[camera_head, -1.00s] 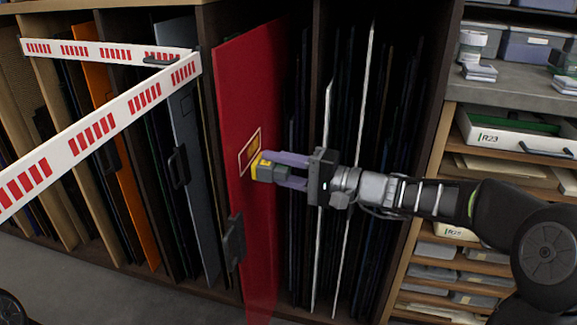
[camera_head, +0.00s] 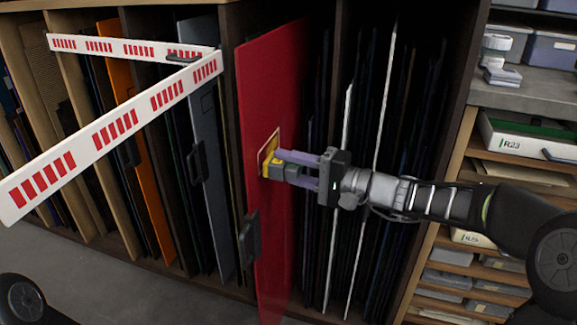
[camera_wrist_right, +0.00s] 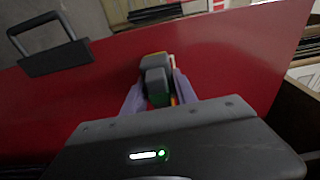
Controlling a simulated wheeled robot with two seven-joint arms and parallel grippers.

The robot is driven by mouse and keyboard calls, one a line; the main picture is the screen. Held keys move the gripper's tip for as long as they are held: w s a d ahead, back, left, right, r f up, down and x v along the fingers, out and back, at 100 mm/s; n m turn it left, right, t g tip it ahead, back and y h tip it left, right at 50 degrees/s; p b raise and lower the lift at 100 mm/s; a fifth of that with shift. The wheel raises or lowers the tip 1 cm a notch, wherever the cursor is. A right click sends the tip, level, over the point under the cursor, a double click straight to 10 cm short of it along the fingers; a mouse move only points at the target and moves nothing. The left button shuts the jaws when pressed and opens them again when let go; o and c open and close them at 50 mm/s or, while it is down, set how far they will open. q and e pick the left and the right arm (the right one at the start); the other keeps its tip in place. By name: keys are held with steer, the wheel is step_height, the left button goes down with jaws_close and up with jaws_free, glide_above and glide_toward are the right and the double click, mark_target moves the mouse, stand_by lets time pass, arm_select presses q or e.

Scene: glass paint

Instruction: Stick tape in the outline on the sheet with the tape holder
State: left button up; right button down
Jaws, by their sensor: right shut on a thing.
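The red sheet (camera_head: 275,85) stands upright, partly pulled out of the rack; it also fills much of the right wrist view (camera_wrist_right: 230,60). A light rectangular outline (camera_head: 271,141) is on its face, mostly covered by the tape holder. My right gripper (camera_head: 297,170) is shut on the yellow and grey tape holder (camera_head: 277,169) and has it at the outline, against or very near the sheet. The tape holder also shows between the fingers in the right wrist view (camera_wrist_right: 155,78). Whether tape is on the sheet is hidden. My left gripper is not in view.
A dark handle (camera_head: 249,240) sits on the sheet's lower edge; a grey panel with a handle (camera_head: 198,160) stands to its left. A red-and-white barrier (camera_head: 115,127) crosses the left side. Shelves with boxes (camera_head: 525,140) stand at right.

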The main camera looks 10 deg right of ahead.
steer(key=shift+b+x, duration=0.4)
steer(key=shift+x, duration=0.45)
steer(key=shift+s, duration=0.1)
steer(key=shift+w+d, duration=0.5)
steer(key=shift+w, duration=0.25)
steer(key=shift+w+d, duration=0.45)
steer(key=shift+w, duration=0.25)
steer(key=shift+w, duration=0.1)
steer(key=shift+w+d, duration=0.45)
steer(key=shift+w, duration=0.3)
steer(key=shift+w+d, duration=0.45)
steer(key=shift+w, duration=0.3)
